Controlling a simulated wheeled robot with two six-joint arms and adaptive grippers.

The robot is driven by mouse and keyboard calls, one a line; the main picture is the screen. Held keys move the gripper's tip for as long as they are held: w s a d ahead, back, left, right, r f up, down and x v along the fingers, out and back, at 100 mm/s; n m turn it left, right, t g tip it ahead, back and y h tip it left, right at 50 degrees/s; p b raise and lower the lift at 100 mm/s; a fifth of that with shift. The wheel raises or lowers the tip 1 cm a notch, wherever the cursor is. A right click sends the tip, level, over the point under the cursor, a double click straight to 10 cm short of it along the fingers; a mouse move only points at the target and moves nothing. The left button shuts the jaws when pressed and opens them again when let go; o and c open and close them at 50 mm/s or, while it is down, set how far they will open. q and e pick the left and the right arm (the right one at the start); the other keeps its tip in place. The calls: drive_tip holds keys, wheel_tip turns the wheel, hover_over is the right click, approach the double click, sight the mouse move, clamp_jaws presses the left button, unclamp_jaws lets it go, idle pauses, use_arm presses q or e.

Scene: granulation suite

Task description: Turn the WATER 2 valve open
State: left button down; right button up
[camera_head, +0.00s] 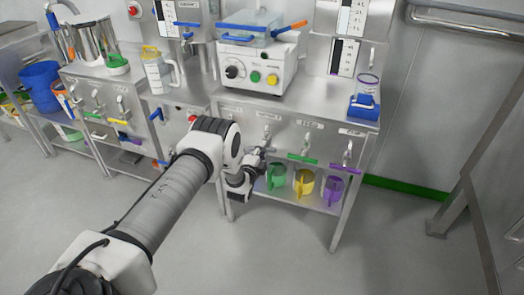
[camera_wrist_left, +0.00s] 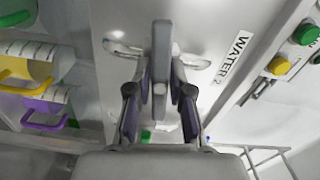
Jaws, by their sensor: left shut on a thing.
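The WATER 2 valve shows in the left wrist view as a grey metal lever (camera_wrist_left: 160,65) in front of a steel panel. The WATER 2 label (camera_wrist_left: 232,58) is on the panel to its right. My left gripper (camera_wrist_left: 160,95) has its two fingers on either side of the lever and is shut on it. In the head view my left gripper (camera_head: 255,160) is at the bench front, low on the panel, and my wrist partly hides the valve there. My right gripper is not in view.
Green (camera_head: 276,176), yellow (camera_head: 304,182) and purple (camera_head: 333,189) jugs stand on the shelf below. The floor in front (camera_head: 270,255) is clear.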

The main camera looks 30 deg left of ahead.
use_arm(q)
drive_tip(key=n+b, duration=0.1)
drive_tip(key=n, duration=0.3)
drive_tip(key=shift+f, duration=0.15)
drive_tip(key=n+b, duration=0.2)
drive_tip(key=n, duration=0.2)
drive_tip(key=n+b, duration=0.1)
drive_tip(key=n, duration=0.3)
drive_tip(key=shift+b, duration=0.3)
drive_tip(key=shift+n+b, duration=0.65)
drive_tip(key=shift+n, duration=1.25)
drive_tip(key=c, duration=1)
unclamp_jaws()
drive_tip(key=shift+c, duration=0.2)
